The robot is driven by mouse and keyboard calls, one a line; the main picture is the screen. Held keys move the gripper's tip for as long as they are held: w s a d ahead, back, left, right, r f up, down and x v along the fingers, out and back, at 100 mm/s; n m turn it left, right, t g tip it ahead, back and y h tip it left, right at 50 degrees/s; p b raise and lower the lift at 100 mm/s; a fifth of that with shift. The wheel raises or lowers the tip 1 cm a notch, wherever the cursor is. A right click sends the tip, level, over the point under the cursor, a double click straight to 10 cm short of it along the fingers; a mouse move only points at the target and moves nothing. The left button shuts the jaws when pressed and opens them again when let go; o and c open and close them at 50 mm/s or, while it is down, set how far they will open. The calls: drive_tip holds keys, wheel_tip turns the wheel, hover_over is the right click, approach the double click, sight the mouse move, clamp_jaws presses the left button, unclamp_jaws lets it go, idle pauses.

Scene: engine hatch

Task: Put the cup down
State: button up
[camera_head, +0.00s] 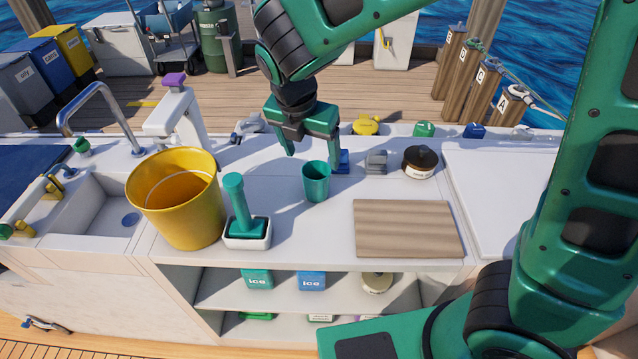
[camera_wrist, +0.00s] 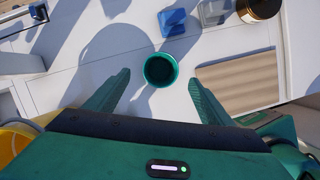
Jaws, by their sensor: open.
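The green cup (camera_head: 317,182) stands upright on the white counter (camera_head: 290,225), left of the wooden board. It also shows in the wrist view (camera_wrist: 161,70), seen from above with its round opening facing up. My gripper (camera_head: 314,160) is open above and behind the cup in the head view. In the wrist view, its two fingers (camera_wrist: 158,88) are spread wide, one to each side, with the cup just beyond the tips and between their lines. Neither finger appears to touch the cup.
A yellow bucket (camera_head: 178,215) and a green-handled tool in a white tray (camera_head: 247,242) stand left of the cup. A wooden board (camera_head: 406,228) lies right. A dark-lidded jar (camera_head: 420,162) and small blue and grey blocks (camera_head: 376,162) sit behind. A sink is at far left.

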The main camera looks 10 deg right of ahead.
sight(315, 169)
drive_tip(key=shift+x, duration=3.4)
drive_tip(key=shift+s, duration=0.15)
drive_tip(key=c, duration=1.5)
